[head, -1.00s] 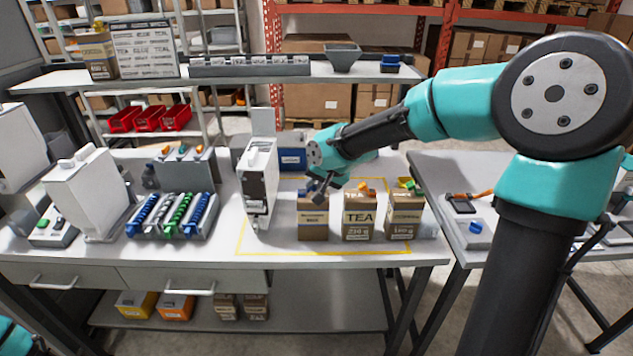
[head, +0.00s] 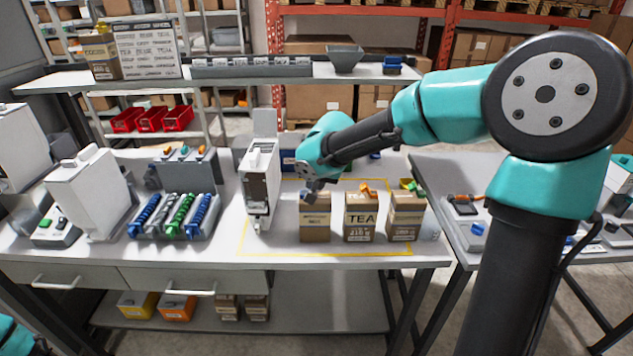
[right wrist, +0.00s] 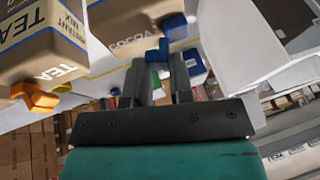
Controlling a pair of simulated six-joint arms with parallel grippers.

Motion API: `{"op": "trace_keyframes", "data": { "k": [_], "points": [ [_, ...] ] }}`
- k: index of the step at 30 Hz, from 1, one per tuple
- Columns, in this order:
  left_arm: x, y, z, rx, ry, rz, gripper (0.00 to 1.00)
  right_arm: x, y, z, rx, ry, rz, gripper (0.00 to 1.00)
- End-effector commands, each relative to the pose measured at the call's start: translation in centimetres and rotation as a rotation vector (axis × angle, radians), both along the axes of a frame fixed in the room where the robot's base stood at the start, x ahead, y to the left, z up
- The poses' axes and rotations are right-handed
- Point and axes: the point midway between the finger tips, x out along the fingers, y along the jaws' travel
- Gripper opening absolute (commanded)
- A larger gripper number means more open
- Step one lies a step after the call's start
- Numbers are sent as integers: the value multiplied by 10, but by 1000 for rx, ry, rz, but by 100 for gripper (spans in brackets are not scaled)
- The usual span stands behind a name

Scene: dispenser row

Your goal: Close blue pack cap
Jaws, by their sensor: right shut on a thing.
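The cocoa pack (head: 314,222) is a brown box at the left end of a row of three on the table. In the right wrist view the cocoa pack (right wrist: 130,32) has one blue piece (right wrist: 172,23) at its top, and the blue cap (right wrist: 158,52) shows between the fingertips. My right gripper (right wrist: 158,70) is shut on this blue cap, beside the pack's top. In the head view my right gripper (head: 313,188) is over the pack's top and hides most of the cap. My left gripper is out of view.
The tea pack (head: 359,221), with an orange cap, and another pack (head: 405,220), with a green cap, stand close on the right. A tall white dispenser (head: 259,187) stands just left. The yellow-outlined table front is clear.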

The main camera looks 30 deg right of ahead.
Motion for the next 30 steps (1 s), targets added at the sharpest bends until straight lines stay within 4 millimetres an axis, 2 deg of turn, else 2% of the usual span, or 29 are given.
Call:
{"op": "trace_keyframes", "data": {
  "k": [15, 30],
  "points": [
    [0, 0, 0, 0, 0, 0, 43, 6, 10, 5, -260, 145, 1, 0],
    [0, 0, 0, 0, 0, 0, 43, 7, 11, 5, -291, 163, 0, 0]
  ]
}}
